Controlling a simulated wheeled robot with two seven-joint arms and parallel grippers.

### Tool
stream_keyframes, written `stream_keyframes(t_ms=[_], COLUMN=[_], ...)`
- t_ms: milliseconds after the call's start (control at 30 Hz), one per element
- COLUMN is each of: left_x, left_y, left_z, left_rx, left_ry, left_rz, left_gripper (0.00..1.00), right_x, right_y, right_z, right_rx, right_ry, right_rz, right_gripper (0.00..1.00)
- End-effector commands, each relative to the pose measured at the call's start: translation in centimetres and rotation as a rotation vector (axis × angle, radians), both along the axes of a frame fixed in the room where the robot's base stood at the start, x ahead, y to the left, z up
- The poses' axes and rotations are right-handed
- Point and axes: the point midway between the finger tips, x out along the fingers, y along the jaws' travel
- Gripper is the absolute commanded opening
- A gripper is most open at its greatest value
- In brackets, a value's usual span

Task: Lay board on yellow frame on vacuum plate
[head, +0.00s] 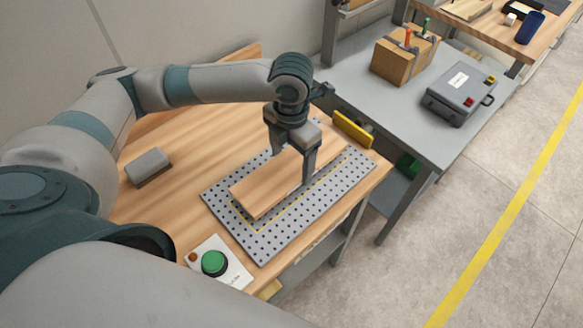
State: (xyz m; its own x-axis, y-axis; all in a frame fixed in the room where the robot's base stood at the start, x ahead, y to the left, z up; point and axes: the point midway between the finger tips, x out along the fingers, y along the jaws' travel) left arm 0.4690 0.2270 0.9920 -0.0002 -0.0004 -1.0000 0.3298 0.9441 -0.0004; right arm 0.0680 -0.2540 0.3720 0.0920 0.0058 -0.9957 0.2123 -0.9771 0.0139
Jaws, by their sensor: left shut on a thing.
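The board (262,193) is a long light wooden plank. It is over the grey perforated vacuum plate (225,208) on the wooden bench. The yellow frame (295,211) is a thin yellow line on the plate, showing along the board's front edge; the rest is hidden under the board and gripper. My left gripper (289,160) points down with its fingers on either side of the board and is shut on it. I cannot tell whether the board touches the plate or hangs just above it. My right gripper is not in view.
A green button box (220,262) sits at the bench's front edge, a grey block (148,167) at the left. A yellow piece (352,128) stands behind the plate's right end. A grey table (400,110) holds a cardboard box (400,58) and a grey case (459,94).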

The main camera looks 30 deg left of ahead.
Motion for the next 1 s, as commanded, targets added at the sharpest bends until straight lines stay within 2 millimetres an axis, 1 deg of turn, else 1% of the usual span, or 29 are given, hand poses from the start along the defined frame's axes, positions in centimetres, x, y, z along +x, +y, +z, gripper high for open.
stream_keyframes(t_ms=[167, 400, 500, 900, 933, 967, 1000], left_x=[0.0, -0.1, 0.0, 0.0, 0.0, 0.0, 0.0], left_y=[0.0, 0.0, -0.1, 0.0, 0.0, 0.0, 0.0], left_z=[-0.4, -3.1, -3.8, -4.2, -4.3, -4.3, -4.3], left_rx=[-0.001, 0.0, -0.001, 0.0, 0.0, 0.0, 0.0], left_ry=[0.0, 0.002, -0.001, -0.001, 0.0, 0.0, 0.0], left_rz=[0.001, 0.001, 0.0, 0.0, 0.0, 0.0, 0.0], left_gripper=[0.42, 0.42, 0.42, 0.42, 0.76, 0.83, 0.93], right_x=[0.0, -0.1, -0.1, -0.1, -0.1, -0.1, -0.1], right_y=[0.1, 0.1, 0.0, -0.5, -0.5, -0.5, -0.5], right_z=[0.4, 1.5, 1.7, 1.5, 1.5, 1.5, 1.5], right_rx=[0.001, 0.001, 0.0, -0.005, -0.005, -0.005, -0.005], right_ry=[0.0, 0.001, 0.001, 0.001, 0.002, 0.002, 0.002], right_rz=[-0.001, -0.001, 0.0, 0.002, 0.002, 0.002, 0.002], right_gripper=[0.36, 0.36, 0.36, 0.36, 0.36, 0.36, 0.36])
